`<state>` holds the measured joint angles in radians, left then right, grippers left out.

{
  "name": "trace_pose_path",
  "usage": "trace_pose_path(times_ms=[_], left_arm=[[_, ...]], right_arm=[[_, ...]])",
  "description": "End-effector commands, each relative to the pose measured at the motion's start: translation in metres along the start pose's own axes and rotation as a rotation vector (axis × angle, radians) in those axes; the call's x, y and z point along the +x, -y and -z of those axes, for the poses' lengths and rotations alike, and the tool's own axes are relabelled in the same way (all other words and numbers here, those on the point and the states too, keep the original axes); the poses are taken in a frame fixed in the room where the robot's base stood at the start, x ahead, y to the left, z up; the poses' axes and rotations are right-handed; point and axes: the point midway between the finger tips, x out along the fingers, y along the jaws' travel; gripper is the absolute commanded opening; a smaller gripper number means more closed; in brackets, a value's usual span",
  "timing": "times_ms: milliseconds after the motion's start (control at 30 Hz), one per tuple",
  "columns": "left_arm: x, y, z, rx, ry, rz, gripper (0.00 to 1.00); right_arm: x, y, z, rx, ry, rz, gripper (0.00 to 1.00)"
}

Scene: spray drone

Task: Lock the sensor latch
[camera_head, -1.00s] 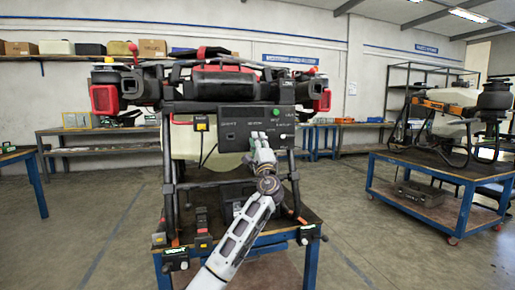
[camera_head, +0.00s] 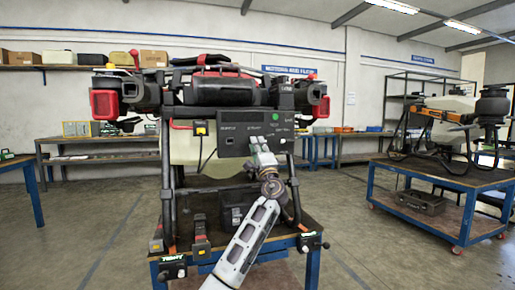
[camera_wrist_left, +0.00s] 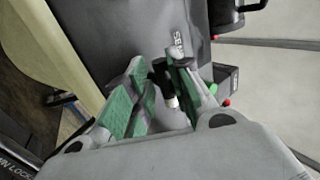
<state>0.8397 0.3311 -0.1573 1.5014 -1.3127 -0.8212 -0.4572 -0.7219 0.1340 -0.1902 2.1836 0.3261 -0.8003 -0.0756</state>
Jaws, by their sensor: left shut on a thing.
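The drone's dark control panel (camera_head: 232,138) faces me on the spray drone (camera_head: 225,88), with labels along it and a green button near its top right. My left gripper (camera_head: 262,150) is at the panel's lower right, its arm coming up from below. In the left wrist view, my left gripper (camera_wrist_left: 163,88) has its green-padded fingers closed around a small black latch piece with a pale tip (camera_wrist_left: 168,92). Lettering starting "SE" shows on the panel just above it. The fingers hide part of the latch, so I cannot tell its lock position. My right gripper is not in view.
The drone stands on a blue-framed work table (camera_head: 312,262) with small latch boxes along its front edge. Another blue table (camera_head: 415,217) with a second drone is at the right. Shelves and benches line the back wall. Open floor lies on both sides.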

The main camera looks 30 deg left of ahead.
Motion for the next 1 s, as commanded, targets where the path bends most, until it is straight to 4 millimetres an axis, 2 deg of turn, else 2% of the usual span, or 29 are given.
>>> trace_pose_path(times_ms=[33,67,100,200,733,1000], left_arm=[[0.003,0.009,-0.002,-0.006,0.002,0.013,0.0],[0.003,0.009,-0.002,-0.006,0.002,0.013,0.0],[0.003,0.009,-0.002,-0.006,0.002,0.013,0.25],[0.003,0.008,-0.002,-0.005,0.002,0.012,0.35],[0.0,0.002,-0.001,-0.001,0.001,0.003,0.35],[-0.013,0.002,0.0,-0.001,-0.001,0.003,0.35]], right_arm=[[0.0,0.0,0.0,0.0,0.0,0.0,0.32],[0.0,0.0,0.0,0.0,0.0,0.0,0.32],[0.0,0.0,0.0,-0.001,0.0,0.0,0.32],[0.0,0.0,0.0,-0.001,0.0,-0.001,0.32],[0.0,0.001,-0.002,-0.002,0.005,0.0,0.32],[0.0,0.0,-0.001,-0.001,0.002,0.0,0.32]])
